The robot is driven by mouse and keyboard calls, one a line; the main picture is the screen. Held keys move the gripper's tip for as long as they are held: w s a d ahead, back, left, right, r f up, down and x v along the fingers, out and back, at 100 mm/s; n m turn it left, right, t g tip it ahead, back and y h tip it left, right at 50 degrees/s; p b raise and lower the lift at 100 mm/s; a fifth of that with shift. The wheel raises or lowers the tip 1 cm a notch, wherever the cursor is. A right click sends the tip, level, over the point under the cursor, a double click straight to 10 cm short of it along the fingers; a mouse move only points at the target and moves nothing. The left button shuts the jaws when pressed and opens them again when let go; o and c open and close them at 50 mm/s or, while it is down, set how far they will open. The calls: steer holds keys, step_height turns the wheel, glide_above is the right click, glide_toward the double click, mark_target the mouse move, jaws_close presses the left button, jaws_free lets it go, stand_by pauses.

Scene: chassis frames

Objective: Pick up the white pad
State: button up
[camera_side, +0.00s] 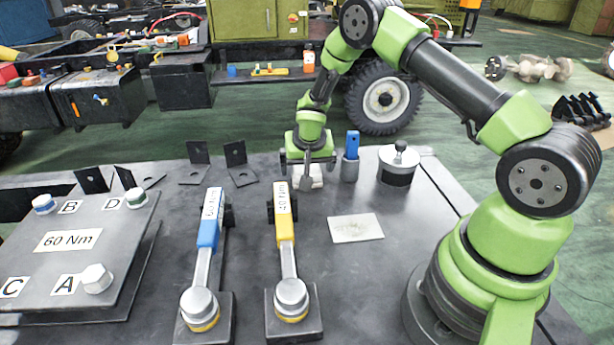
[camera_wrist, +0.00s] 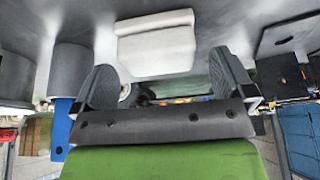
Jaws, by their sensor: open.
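The white pad (camera_wrist: 155,45) is a pale block lying on the dark table in the wrist view, just beyond and between my two finger tips. In the side view the pad (camera_side: 317,176) shows partly behind my gripper (camera_side: 307,178), which points down at the table's far side. My gripper also shows in the wrist view (camera_wrist: 160,78). Its fingers are apart with nothing between them that I can see touching. The near faces of the pad are partly hidden by the fingers in the side view.
A blue-handled item in a grey holder (camera_side: 351,160) and a dark round pot (camera_side: 398,168) stand just right of my gripper. Black angle brackets (camera_side: 238,163) stand to the left. Blue and yellow torque wrenches (camera_side: 286,225) and a flat pale plate (camera_side: 355,228) lie nearer.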

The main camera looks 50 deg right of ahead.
steer(key=shift+x, duration=0.9)
steer(key=shift+c, duration=0.2)
steer(key=c, duration=1)
step_height(320, 180, up, 10)
steer(key=shift+r, duration=0.1)
steer(key=o, duration=0.5)
steer(key=c, duration=0.3)
